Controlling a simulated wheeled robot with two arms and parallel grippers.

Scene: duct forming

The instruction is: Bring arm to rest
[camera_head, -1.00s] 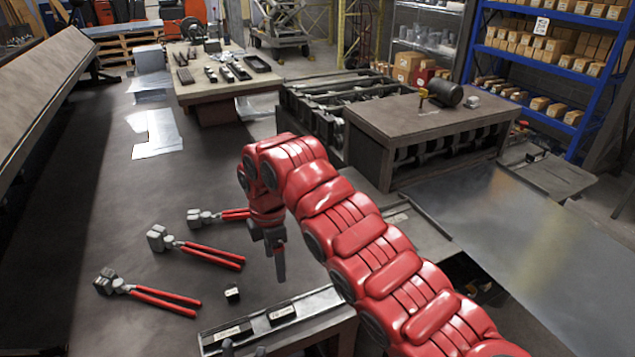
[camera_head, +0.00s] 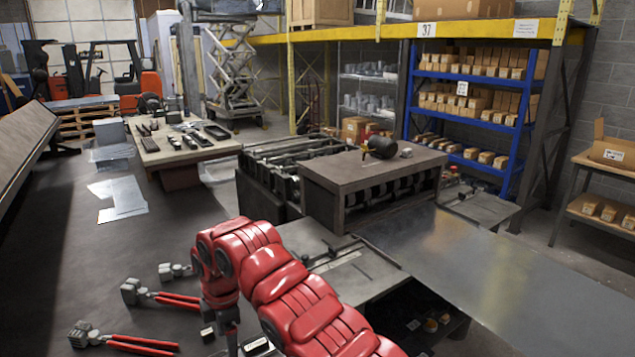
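My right arm, with red padded links, comes in from the bottom and reaches over the dark workbench. Its gripper (camera_head: 232,343) points down at the bottom of the head view, near the bench's front edge. Only a dark finger shape shows there, so I cannot tell whether it is open or shut. No held object shows. My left arm and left gripper are not in view.
Several red-handled hand seamers (camera_head: 150,296) lie on the dark bench (camera_head: 60,240) left of the gripper. A forming machine (camera_head: 370,180) stands beyond the arm. Sheet metal (camera_head: 480,255) lies on the right. Blue shelving (camera_head: 465,110) stands behind.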

